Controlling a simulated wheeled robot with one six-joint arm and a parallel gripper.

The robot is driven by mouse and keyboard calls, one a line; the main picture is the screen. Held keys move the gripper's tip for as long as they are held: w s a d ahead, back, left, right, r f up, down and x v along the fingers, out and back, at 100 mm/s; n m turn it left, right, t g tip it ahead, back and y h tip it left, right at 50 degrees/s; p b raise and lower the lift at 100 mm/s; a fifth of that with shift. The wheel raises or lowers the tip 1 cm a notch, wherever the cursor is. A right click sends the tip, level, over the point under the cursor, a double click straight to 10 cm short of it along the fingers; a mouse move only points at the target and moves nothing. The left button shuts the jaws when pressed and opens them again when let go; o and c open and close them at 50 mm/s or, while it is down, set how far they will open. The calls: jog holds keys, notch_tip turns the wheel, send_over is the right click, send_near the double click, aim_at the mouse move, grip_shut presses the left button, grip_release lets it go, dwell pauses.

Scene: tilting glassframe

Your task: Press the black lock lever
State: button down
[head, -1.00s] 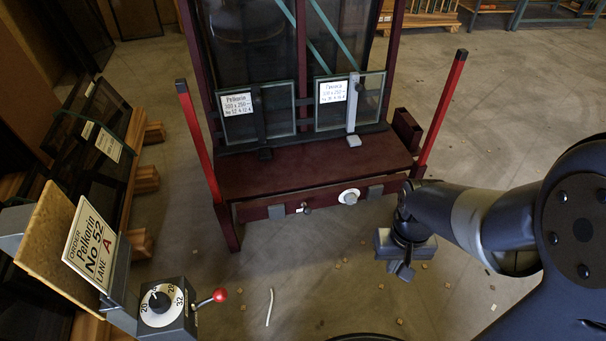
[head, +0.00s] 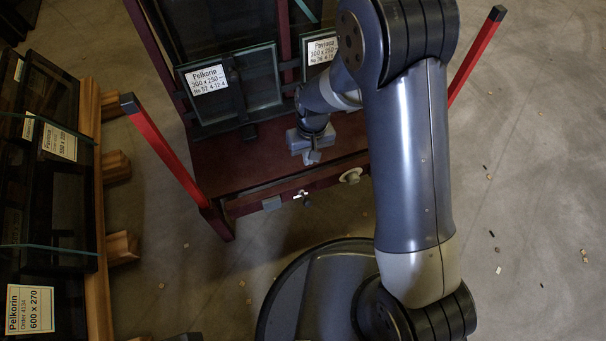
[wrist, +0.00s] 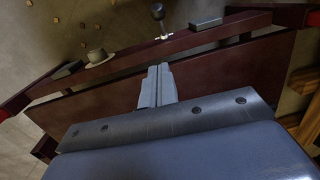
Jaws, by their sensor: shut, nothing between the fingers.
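My arm hides the pale lever by the Pavoca pane.
Red posts (head: 165,150) rise at both sides of the rack. Dark glass panes on a wooden rack (head: 90,110) stand at left. Small scraps lie on the floor at right.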

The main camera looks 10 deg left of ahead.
dwell(0.3)
jog(key=b, duration=0.4)
send_near(305, 198)
jog(key=w+f, duration=0.3)
jog(key=f, duration=0.1)
jog(key=shift+s+d+f+b, duration=0.1)
jog(key=shift+s+f+b, duration=0.85)
jog(key=shift+s+f, duration=0.35)
